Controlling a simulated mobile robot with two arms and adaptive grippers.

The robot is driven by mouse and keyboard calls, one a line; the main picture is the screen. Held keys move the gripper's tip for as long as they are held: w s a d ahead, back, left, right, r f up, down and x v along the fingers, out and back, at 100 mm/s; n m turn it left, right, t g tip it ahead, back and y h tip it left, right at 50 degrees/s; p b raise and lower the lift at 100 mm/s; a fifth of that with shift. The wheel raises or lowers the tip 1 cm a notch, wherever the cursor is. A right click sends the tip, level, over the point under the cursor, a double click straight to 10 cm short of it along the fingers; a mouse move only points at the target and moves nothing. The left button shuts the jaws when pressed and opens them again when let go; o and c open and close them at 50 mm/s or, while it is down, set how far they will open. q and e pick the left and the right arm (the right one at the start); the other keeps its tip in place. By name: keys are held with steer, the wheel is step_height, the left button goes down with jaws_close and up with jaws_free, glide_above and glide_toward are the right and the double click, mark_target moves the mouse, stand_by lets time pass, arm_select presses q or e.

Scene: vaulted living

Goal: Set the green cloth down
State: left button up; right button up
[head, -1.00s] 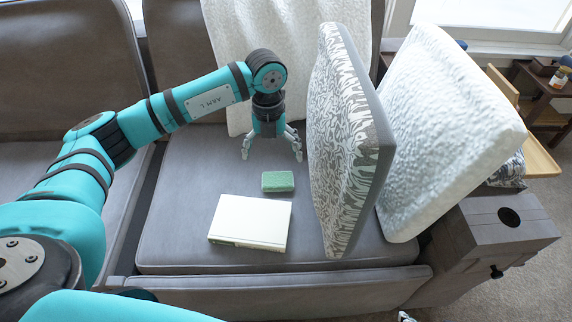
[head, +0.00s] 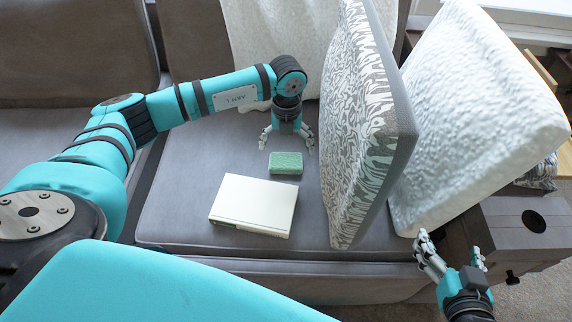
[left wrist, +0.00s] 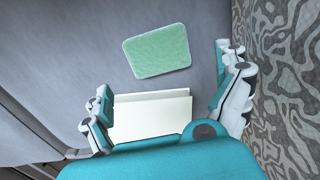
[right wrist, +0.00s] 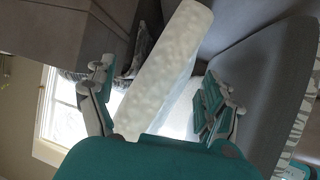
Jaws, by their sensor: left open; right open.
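The green cloth (head: 285,163) is a small, thick green block lying flat on the grey sofa seat, just behind the white book. It also shows in the left wrist view (left wrist: 157,50), apart from the fingers. My left gripper (head: 288,140) is open and empty, pointing down above the seat just behind the cloth. In the left wrist view the fingers (left wrist: 165,100) are spread wide with nothing between them. My right gripper (head: 452,252) is open at the lower right, in front of the white cushion.
A white book (head: 254,205) lies on the seat in front of the cloth. A patterned cushion (head: 360,130) and a white cushion (head: 470,115) stand tilted at the right. The grey sofa armrest (head: 515,225) is beside them. The seat (head: 185,180) left of the book is clear.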

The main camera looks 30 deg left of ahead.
mark_target(286, 164)
arm_select(q)
steer(key=shift+f+b, duration=0.3)
steer(key=shift+f, duration=0.95)
arm_select(e)
steer(key=shift+w+a+r+t, duration=0.2)
steer(key=shift+w+r+t, duration=0.2)
steer(key=shift+r, duration=0.25)
steer(key=shift+w+a+r+t, duration=0.2)
steer(key=shift+w+r+t, duration=0.2)
steer(key=shift+r, duration=0.25)
arm_select(q)
steer(key=f, duration=0.1)
steer(key=f+b, duration=0.1)
steer(key=f, duration=0.2)
steer(key=shift+s+d+f+b, duration=0.1)
steer(key=shift+s+f+b, duration=0.1)
steer(key=shift+s+b, duration=0.15)
steer(key=shift+f, duration=0.15)
steer(key=c, duration=0.7)
arm_select(e)
step_height(286, 164, up, 7)
steer(key=w+a+t+y, duration=0.1)
steer(key=t+y, duration=0.1)
steer(key=t, duration=0.2)
steer(key=shift+w+a+t, duration=0.15)
steer(key=shift+a+t, duration=0.05)
steer(key=shift+t, duration=0.1)
